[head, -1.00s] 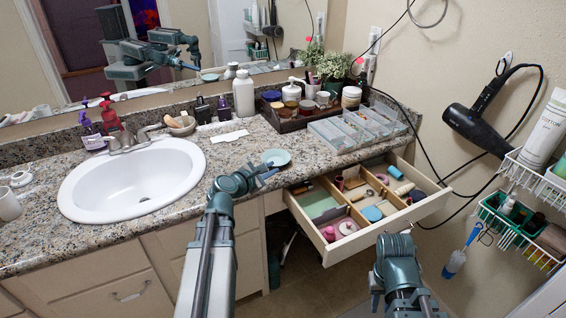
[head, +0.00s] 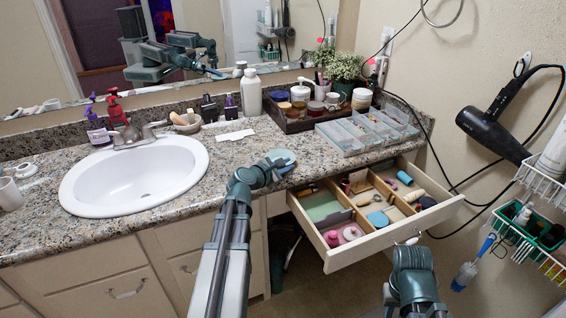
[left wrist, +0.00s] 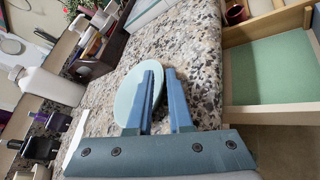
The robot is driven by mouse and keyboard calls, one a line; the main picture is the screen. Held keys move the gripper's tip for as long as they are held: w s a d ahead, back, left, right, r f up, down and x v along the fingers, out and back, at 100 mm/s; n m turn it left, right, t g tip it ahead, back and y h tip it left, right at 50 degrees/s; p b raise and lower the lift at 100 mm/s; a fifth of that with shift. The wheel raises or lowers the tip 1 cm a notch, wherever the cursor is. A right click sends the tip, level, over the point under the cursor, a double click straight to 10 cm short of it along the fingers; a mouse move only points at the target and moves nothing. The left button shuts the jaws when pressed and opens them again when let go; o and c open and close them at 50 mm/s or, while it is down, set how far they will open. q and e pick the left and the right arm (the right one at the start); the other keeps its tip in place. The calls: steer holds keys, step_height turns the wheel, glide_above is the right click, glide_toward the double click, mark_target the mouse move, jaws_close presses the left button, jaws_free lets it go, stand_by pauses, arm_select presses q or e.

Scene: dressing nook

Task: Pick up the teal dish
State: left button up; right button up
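The teal dish (head: 283,155) lies on the granite counter near its front edge, left of the open drawer. My left gripper (head: 284,166) is at the dish's near side and covers part of it. In the left wrist view, the dish (left wrist: 128,100) shows as a pale round disc. My left gripper (left wrist: 160,74) is open there: one finger overlaps the dish, and the other is just past its rim on the drawer side. I cannot tell whether either finger touches it. My right arm is low in front of the drawer, and its fingers do not show clearly.
The open drawer (head: 328,262) holds several small items in compartments. A clear organizer (head: 340,143) and a dark tray (head: 291,125) stand behind the dish. The sink (head: 130,180) is to the left, with bare counter between. A hair dryer (head: 490,130) hangs at right.

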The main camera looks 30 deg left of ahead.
arm_select(q)
jaws_close()
stand_by(1.3)
